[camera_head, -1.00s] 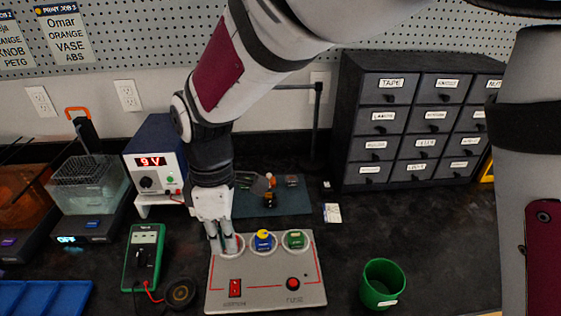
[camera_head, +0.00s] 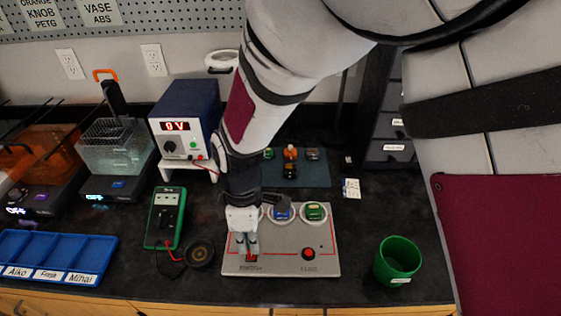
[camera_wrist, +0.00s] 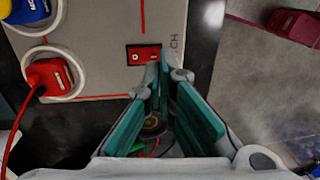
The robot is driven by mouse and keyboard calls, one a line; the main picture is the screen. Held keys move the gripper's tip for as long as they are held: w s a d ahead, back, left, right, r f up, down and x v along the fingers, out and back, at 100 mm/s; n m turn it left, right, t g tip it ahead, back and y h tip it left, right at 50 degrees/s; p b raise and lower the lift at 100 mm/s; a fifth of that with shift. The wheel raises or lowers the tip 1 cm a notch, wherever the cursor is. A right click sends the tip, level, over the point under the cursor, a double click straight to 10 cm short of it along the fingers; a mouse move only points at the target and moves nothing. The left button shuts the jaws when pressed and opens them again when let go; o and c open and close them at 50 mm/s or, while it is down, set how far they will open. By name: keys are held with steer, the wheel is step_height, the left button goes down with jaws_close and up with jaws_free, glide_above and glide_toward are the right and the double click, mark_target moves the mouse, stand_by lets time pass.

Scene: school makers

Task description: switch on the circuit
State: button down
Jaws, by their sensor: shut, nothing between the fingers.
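The circuit panel (camera_head: 285,262) is a light grey board on the dark bench. Its red rocker switch (camera_wrist: 144,54) sits in a black frame beside printed lettering. In the head view my gripper (camera_head: 246,250) mostly hides the switch. My gripper is shut and empty, fingers pointing down over the switch; in the wrist view its fingertips (camera_wrist: 162,62) are right beside the switch's edge. I cannot tell whether they touch it. A red block (camera_wrist: 48,75) with a red wire, a blue block (camera_head: 282,213) and a green block (camera_head: 314,211) sit in the panel's round sockets.
A green multimeter (camera_head: 166,217) and a power supply (camera_head: 184,138) reading 9 V stand left. A green cup (camera_head: 398,262) stands right. A blue name tray (camera_head: 56,254) lies front left. Bench between panel and cup is clear.

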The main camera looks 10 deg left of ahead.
steer(key=shift+s+f, duration=0.2)
steer(key=shift+f, duration=1.2)
